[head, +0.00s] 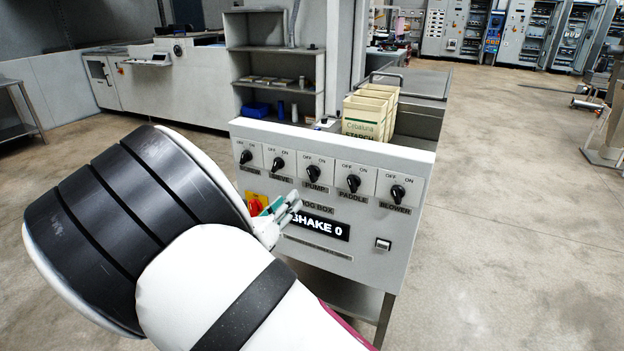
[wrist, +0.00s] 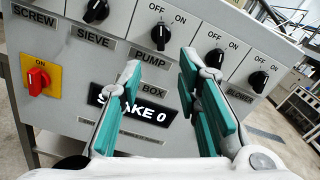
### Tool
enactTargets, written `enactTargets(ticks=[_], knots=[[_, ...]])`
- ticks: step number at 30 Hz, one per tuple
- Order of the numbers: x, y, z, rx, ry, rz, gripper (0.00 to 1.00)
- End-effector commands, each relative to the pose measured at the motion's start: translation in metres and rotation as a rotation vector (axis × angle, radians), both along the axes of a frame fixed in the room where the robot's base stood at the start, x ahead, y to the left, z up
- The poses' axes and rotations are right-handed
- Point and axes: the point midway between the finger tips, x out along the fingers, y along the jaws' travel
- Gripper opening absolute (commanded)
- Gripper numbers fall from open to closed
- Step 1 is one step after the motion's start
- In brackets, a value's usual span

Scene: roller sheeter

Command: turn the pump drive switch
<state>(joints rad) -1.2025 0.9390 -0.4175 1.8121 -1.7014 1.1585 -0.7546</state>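The pump switch is a black rotary knob (head: 313,173) with OFF and ON marks above it and a PUMP label below it. It is the middle knob on the sloped grey panel (head: 400,250). In the wrist view the pump knob (wrist: 160,36) is just beyond my fingertips. I cannot tell surely which mark it points to. My gripper (head: 284,206) is below and left of the pump knob in the head view. In the wrist view my gripper (wrist: 162,72) is open, its green-padded fingers apart with nothing between them. It appears clear of the knob.
Similar knobs flank it, including the paddle knob (head: 354,184) and blower knob (head: 397,194). A red switch on yellow (wrist: 37,81) is at lower left. A SHAKE 0 display (head: 320,227) lies below the knobs. Crates (head: 364,124) stand behind the panel.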

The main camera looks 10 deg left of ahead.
Motion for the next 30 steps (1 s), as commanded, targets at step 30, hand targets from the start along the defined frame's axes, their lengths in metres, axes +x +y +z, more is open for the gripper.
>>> enactTargets(ticks=[30], knots=[[0.116,-0.044,0.001,0.003,0.000,-0.004,0.31]])
